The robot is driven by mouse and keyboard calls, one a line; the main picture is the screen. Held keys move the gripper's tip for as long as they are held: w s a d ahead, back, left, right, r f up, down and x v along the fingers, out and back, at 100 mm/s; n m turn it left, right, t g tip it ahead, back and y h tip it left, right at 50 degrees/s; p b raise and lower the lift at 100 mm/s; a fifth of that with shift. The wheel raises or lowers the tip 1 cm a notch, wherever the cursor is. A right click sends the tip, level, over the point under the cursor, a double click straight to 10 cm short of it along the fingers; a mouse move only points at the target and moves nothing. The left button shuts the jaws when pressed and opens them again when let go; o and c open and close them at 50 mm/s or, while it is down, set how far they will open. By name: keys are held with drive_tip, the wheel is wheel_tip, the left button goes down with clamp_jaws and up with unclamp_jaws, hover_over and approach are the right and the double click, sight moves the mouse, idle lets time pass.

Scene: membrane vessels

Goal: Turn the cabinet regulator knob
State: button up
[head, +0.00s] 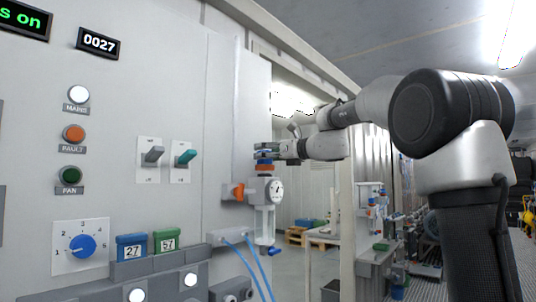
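A regulator (264,200) with a round white dial gauge (276,190) is mounted at the right edge of the grey cabinet (120,100). The fingers overlap the knob's top in the picture. At this size I cannot tell whether they touch it or how far they are apart.
The cabinet front carries a blue numbered dial (82,246), two toggle levers (153,154), several lamps, and blue (131,247) and green (166,241) boxes. An orange handle (238,192) sits left of the regulator. Blue tubes (257,262) hang below. A bench (325,236) stands behind.

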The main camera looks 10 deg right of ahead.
drive_tip(key=shift+w+a, duration=0.1)
drive_tip(key=shift+w, duration=0.05)
drive_tip(key=c, duration=1)
drive_tip(key=shift+n+y, duration=0.3)
drive_tip(key=shift+y, duration=0.1)
drive_tip(key=n+g+y, duration=0.3)
drive_tip(key=g, duration=0.1)
drive_tip(key=shift+w+d+f+y, duration=0.1)
drive_tip(key=shift+w+d+y, duration=0.2)
drive_tip(key=shift+y, duration=0.1)
drive_tip(key=n+g+y, duration=0.1)
drive_tip(key=n+g, duration=0.1)
drive_tip(key=g, duration=0.1)
drive_tip(key=n+g+y, duration=0.2)
drive_tip(key=g, duration=0.1)
drive_tip(key=shift+w+d+n, duration=0.1)
drive_tip(key=shift+w+n, duration=0.1)
drive_tip(key=shift+n, duration=0.2)
drive_tip(key=shift+n+g+y, duration=0.3)
drive_tip(key=shift+n+g, duration=0.7)
drive_tip(key=shift+g, duration=1)
drive_tip(key=o, duration=1)
